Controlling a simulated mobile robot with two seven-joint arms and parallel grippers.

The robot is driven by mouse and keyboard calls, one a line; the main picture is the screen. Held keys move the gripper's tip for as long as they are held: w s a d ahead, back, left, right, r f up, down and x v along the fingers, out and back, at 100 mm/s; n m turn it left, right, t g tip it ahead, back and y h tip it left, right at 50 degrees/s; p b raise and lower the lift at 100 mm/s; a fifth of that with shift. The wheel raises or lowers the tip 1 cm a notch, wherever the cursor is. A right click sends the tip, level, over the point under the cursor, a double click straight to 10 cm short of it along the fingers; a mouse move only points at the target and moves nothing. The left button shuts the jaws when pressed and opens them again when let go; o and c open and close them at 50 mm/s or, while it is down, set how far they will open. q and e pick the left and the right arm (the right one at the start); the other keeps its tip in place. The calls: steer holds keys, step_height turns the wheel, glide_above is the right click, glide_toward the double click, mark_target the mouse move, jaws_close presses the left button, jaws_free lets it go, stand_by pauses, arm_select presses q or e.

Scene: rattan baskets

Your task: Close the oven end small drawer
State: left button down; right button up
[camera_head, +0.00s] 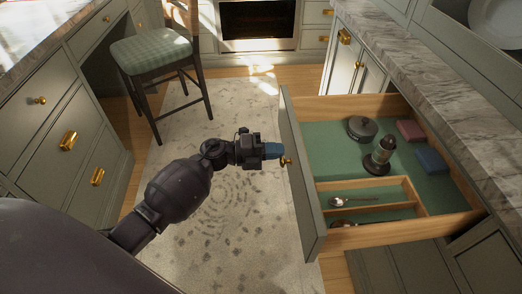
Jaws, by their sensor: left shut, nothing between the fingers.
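The drawer (299,181) stands pulled far out of the right-hand cabinet run. Its grey-green front faces left and carries a small brass knob (286,161). My left gripper (276,151) is shut and empty, with blue fingertips right at the knob on the outer side of the drawer front. I cannot tell whether the fingertips touch the knob or the front. My right gripper is not in view. The oven (257,22) is at the far end, top centre.
The drawer holds a dark round tin (362,128), a pepper-mill-like object (380,158), red (410,131) and blue (432,161) boxes, and spoons in a wooden divider (373,192). A stool (152,56) stands left of the patterned rug (235,215). The marble counter (415,85) runs above the drawer.

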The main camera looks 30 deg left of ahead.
arm_select(q)
steer(key=shift+w+d, duration=0.3)
steer(key=shift+d, duration=0.2)
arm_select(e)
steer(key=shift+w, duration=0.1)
